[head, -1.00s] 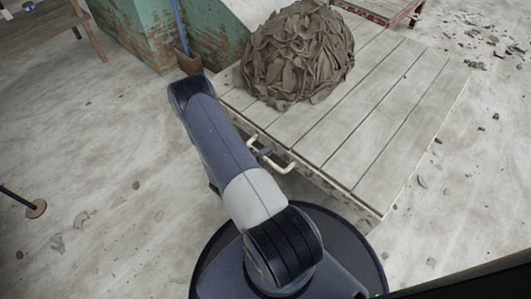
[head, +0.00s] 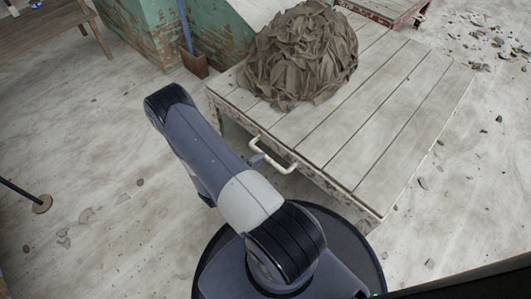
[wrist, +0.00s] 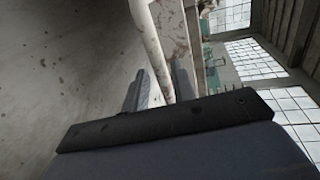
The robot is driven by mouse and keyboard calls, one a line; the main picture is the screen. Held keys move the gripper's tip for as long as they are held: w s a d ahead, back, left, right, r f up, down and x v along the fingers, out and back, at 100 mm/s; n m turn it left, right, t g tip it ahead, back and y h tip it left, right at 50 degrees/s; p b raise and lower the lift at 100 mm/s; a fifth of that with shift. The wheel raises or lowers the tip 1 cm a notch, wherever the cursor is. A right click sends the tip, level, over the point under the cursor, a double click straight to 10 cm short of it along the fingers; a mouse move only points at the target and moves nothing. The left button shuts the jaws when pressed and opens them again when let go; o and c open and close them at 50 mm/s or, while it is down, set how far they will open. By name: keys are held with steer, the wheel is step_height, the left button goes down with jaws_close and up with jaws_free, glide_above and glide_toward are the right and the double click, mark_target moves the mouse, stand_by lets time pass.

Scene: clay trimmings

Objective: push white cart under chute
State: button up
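The white cart (head: 400,115) is a low cart with a pale plank deck and a white bar handle (head: 272,158) on its near edge. A large heap of grey-brown clay trimmings (head: 298,58) lies on the deck's far left part. A pale sloping surface, perhaps the chute (head: 260,10), shows behind the heap beside a green wall; its upper part is out of frame. My gripper (head: 256,160) is at the handle's left part, mostly hidden behind my arm. In the wrist view its two fingers (wrist: 160,88) stand apart, with the white bar running between them.
A worn green structure (head: 140,35) stands behind the cart, with a brown dustpan-like thing (head: 194,65) at its foot. A wooden bench (head: 50,25) is at upper left, a post base (head: 42,204) at left. Rubble (head: 488,40) lies at right.

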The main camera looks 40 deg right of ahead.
steer(key=shift+p+v, duration=0.5)
steer(key=shift+v, duration=1.9)
steer(key=shift+f, duration=0.1)
steer(key=s+b+x, duration=0.1)
steer(key=b+x, duration=0.2)
steer(key=x, duration=0.7)
steer(key=shift+w+d, duration=0.15)
steer(key=shift+w, duration=0.3)
